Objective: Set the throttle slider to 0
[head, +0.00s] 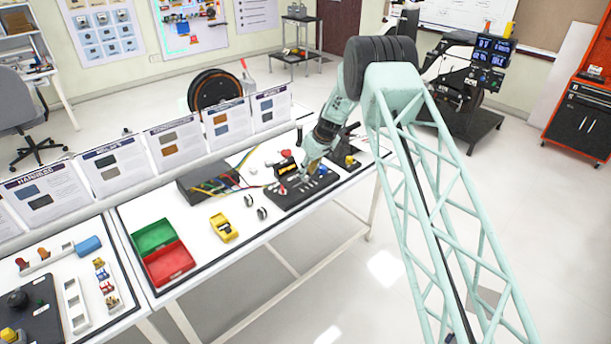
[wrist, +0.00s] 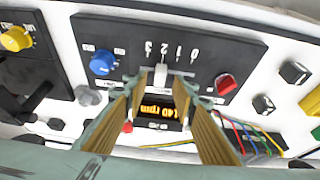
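The throttle slider's white handle (wrist: 160,76) shows in the wrist view on a black control panel (wrist: 230,48). A scale printed 3, 2, 1, 0 from left to right (wrist: 172,51) runs above it. The handle stands below the 2. My gripper (wrist: 161,80) is open, with one finger on each side of the handle; I cannot tell whether either touches it. An orange display (wrist: 160,109) between the fingers reads about 140 rpm, partly hidden. In the head view my gripper (head: 307,168) reaches down over the panel (head: 283,203), hiding the slider.
A blue knob (wrist: 103,62) and a red button (wrist: 225,84) flank the slider. A yellow knob (wrist: 15,38) is on another panel at left. Coloured wires (wrist: 250,134) lie near the right finger. In the head view, green and red bins (head: 168,262) stand on the left.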

